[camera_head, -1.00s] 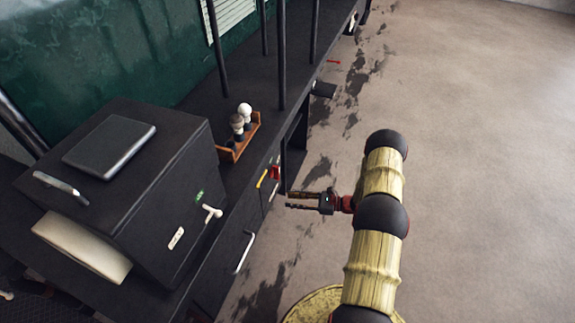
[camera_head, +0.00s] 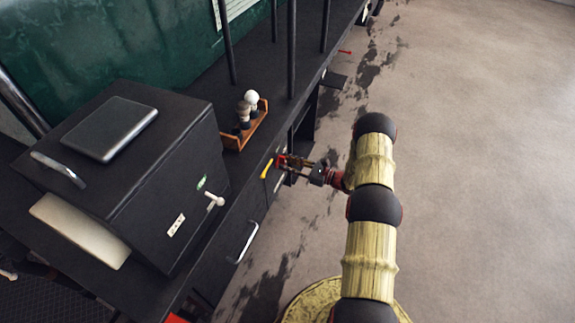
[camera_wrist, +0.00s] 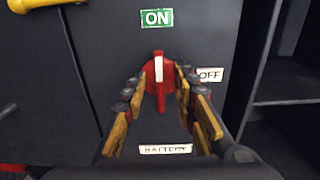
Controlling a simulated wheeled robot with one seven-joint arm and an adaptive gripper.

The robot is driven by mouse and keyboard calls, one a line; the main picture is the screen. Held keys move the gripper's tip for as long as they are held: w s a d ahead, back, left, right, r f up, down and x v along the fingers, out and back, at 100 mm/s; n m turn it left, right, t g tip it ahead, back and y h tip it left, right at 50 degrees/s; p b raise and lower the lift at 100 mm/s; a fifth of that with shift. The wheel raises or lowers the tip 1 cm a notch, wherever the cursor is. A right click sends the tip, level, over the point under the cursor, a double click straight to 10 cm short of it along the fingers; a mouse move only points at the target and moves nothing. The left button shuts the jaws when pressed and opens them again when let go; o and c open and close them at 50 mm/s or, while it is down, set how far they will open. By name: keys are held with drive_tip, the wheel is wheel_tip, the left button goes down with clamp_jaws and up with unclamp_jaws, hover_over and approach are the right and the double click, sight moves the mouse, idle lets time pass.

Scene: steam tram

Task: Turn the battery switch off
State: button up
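The battery switch (camera_wrist: 159,75) is a red knob with a white stripe on a dark panel. Its stripe points up at the green ON label (camera_wrist: 157,18).
A yellow handle (camera_head: 266,169) is just left of the switch. A white bar handle (camera_head: 247,242) is lower on the front. A dark box (camera_head: 150,190) with a small white lever (camera_head: 215,200) stands on the counter. An open shelf (camera_wrist: 285,95) is right of the panel. The floor (camera_head: 480,150) is clear.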

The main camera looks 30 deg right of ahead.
drive_tip(key=shift+c, duration=1.2)
drive_tip(key=c, duration=0.4)
clamp_jaws()
